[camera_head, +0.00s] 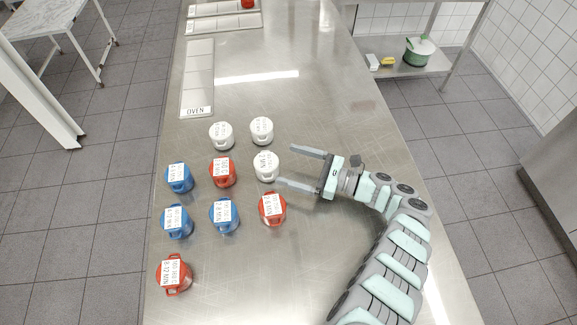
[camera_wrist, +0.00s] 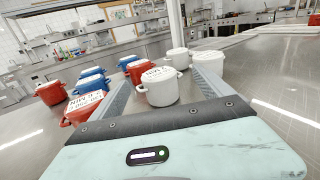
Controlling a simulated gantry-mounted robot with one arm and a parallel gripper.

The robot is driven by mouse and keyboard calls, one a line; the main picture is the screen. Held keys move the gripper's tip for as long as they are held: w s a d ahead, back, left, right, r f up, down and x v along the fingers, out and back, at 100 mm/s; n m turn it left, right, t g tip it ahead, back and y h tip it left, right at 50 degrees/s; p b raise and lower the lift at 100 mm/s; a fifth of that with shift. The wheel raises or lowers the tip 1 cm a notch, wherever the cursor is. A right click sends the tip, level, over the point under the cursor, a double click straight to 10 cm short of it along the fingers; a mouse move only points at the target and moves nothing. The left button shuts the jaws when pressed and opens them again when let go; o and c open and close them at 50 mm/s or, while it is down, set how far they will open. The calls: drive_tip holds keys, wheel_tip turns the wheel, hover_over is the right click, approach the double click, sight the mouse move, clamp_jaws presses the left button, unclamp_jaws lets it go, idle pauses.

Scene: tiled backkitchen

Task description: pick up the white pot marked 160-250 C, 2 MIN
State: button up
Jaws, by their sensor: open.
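Three white lidded pots stand on the steel table. The nearest white pot (camera_head: 266,168) has a label on its lid that seems to end in "MIN"; the rest is too small to read surely. My gripper (camera_head: 284,165) is open just right of this pot, its fingers pointing left at it, one tip to each side. In the wrist view the same pot (camera_wrist: 161,92) stands upright ahead between the spread fingers, apart from both. The two other white pots (camera_head: 221,135) (camera_head: 262,130) stand beyond it; their labels are unclear.
A red pot (camera_head: 272,208) stands close to my gripper's lower finger. Another red pot (camera_head: 223,172) stands left of the nearest white pot. Blue pots (camera_head: 179,178) and a further red pot (camera_head: 174,274) stand farther left. An OVEN-marked panel (camera_head: 197,85) lies beyond. The table's right side is clear.

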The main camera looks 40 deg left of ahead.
sight(257, 158)
drive_tip(key=shift+s+f, duration=0.1)
drive_tip(key=shift+f, duration=0.05)
drive_tip(key=p+x, duration=0.1)
drive_tip(key=x, duration=0.4)
drive_tip(key=shift+s, duration=0.15)
drive_tip(key=x, duration=0.4)
drive_tip(key=shift+s+a+f, duration=0.3)
drive_tip(key=shift+a+f, duration=0.05)
drive_tip(key=shift+f, duration=0.05)
drive_tip(key=shift+a, duration=0.4)
drive_tip(key=shift+d, duration=0.1)
drive_tip(key=shift+c, duration=0.2)
drive_tip(key=c, duration=1.8)
drive_tip(key=shift+o, duration=0.2)
drive_tip(key=shift+r+p, duration=0.1)
drive_tip(key=shift+p, duration=0.2)
